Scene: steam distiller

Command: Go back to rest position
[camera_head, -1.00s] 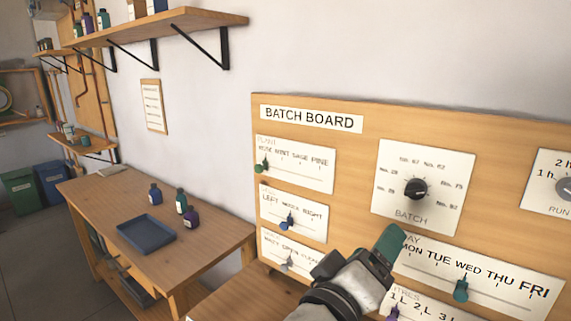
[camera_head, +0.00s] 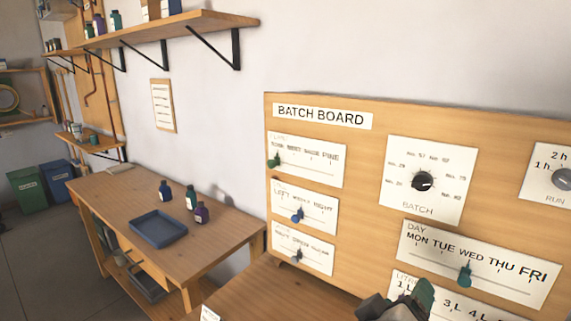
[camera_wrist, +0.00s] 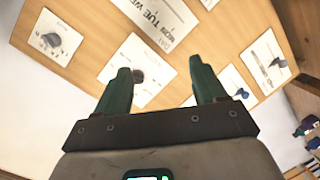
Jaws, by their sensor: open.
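My gripper (camera_head: 412,305) shows at the bottom edge of the head view, low in front of the batch board (camera_head: 375,160). In the wrist view its two green fingers (camera_wrist: 160,88) stand apart with nothing between them. It is clear of the board's controls. The batch knob (camera_head: 423,181) is black on a white card. The teal day slider (camera_head: 465,275) sits below THU or WED; I cannot tell exactly. The litres card is partly hidden by my gripper.
A wooden table (camera_head: 110,195) at the left holds a blue tray (camera_head: 158,229) and small bottles (camera_head: 191,198). A shelf (camera_head: 180,26) with bottles hangs above. Green (camera_head: 27,190) and blue (camera_head: 57,179) bins stand at the far left. Open floor (camera_head: 50,265) shows at the lower left.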

